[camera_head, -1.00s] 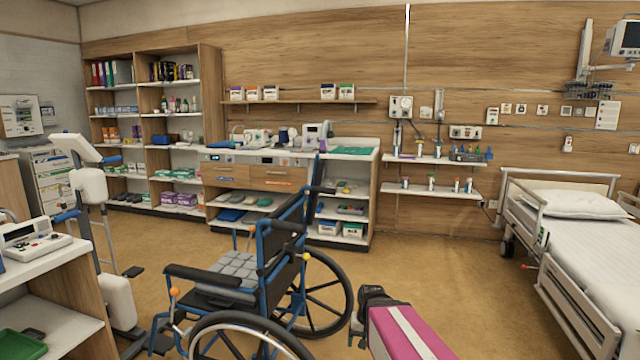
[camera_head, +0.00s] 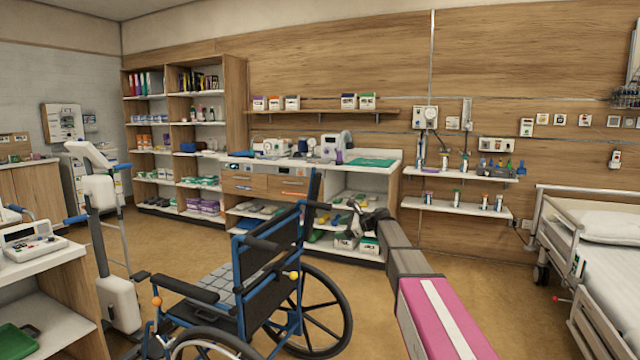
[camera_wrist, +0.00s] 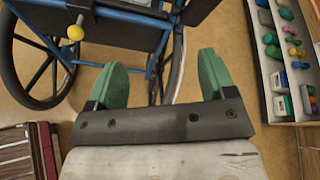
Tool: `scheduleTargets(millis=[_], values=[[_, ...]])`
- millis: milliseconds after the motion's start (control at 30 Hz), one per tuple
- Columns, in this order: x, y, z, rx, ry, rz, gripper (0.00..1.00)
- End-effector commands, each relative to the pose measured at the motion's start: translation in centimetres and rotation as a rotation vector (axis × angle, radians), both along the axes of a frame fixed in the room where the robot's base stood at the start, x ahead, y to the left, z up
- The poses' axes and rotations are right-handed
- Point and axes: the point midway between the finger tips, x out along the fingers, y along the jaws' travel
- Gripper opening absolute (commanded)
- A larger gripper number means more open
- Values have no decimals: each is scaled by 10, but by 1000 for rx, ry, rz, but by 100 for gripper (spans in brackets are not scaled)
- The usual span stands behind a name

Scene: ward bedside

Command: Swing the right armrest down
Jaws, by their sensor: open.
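The blue-framed wheelchair (camera_head: 268,268) stands at the lower middle of the head view, its back turned partly toward me. One black armrest pad (camera_head: 185,288) lies level at its left. A dark upright bar (camera_head: 313,185) rises above the far side of the backrest and looks like the raised right armrest. My gripper (camera_head: 358,212) is right of this bar, apart from it. In the wrist view my gripper (camera_wrist: 162,78) has its green fingers spread, with nothing between them. The wheelchair's frame and a yellow knob (camera_wrist: 76,32) show beyond the fingers.
An open shelf unit (camera_head: 345,240) with bins stands behind the wheelchair, close beyond my gripper. The bed (camera_head: 600,260) is at the right. A patient lift (camera_head: 115,240) and a counter (camera_head: 50,275) are at the left. Floor is clear between wheelchair and bed.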

Motion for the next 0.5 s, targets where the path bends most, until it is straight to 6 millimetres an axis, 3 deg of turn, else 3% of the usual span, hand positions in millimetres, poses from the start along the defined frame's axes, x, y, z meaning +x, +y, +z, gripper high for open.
scheduleTargets(millis=[33,300,400,500], values=[[17,4,16,48,21,-14,77],[73,19,108,338,178,-62,77],[89,22,140,435,237,-64,77],[96,24,158,491,275,-63,77]])
